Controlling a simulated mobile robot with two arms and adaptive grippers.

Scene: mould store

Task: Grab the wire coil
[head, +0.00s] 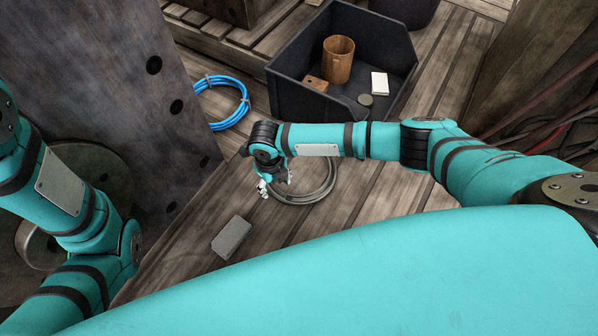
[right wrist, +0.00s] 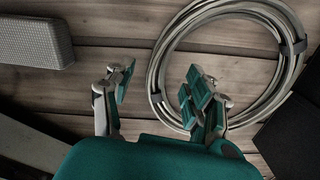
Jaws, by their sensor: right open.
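The wire coil (head: 322,192) is a grey ring of wire lying flat on the wooden planks, partly hidden by my right arm in the head view. It also shows in the right wrist view (right wrist: 297,72), with dark ties around it. My right gripper (head: 275,184) is at the left side of the coil. In the right wrist view my right gripper (right wrist: 157,88) is open with nothing held. One finger overlaps the coil's near-left edge and the other is left of the coil, over bare wood. I cannot tell whether it touches. My left gripper is out of view.
A blue coil (head: 245,105) lies behind my right gripper. A grey block (head: 232,237) lies nearer. A dark plate with holes (head: 125,95) stands at left. Planks right of the coil are clear.

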